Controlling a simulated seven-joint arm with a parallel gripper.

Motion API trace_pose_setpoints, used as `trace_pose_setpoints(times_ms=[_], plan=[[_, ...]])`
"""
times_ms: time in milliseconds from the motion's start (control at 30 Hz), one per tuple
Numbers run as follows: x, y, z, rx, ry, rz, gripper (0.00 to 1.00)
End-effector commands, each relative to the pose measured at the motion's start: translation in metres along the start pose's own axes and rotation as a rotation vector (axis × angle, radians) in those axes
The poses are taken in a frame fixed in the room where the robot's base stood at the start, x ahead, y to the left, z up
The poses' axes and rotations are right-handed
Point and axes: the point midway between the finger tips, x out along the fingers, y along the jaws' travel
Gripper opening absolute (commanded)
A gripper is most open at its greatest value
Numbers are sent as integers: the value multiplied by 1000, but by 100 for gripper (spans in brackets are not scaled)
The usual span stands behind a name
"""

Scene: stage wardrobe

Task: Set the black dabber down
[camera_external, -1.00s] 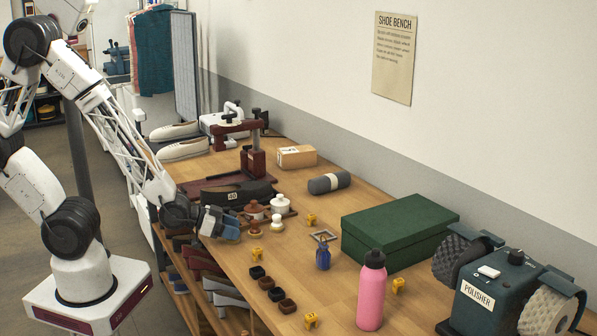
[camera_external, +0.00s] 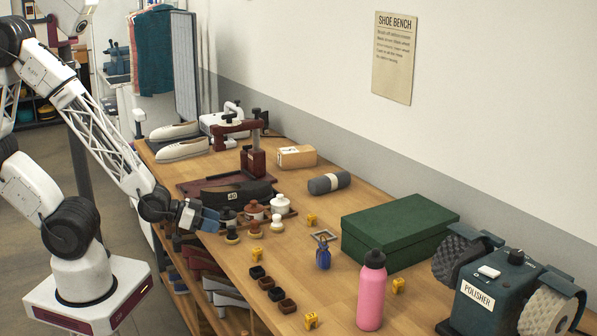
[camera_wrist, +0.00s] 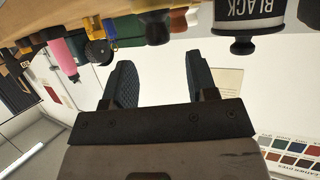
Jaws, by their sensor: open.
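The black dabber (camera_external: 232,236) stands upright on the wooden bench, in front of the black-lidded pot (camera_external: 228,216). In the wrist view, which is upside down, the dabber's dark knob (camera_wrist: 153,26) shows near the top edge, beyond the fingertips. My gripper (camera_external: 208,219) is at the bench's left edge, left of the dabber and apart from it. In the wrist view my gripper (camera_wrist: 163,78) has its two padded fingers wide apart with nothing between them. The pot labelled BLACK (camera_wrist: 249,17) shows at the upper right of that view.
Brown (camera_external: 253,229) and white (camera_external: 276,222) dabbers stand to the right, before their pots. A yellow block (camera_external: 257,255) and several small dark cups lie nearer.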

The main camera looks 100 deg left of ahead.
Motion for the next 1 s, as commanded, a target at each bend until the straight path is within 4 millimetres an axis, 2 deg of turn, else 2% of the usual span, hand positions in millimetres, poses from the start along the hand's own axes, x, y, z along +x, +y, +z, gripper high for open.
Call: trace_pose_setpoints(times_ms=[300,1000], plan=[[-14,0,0,0,0,0,53],[-14,0,0,0,-1,0,53]])
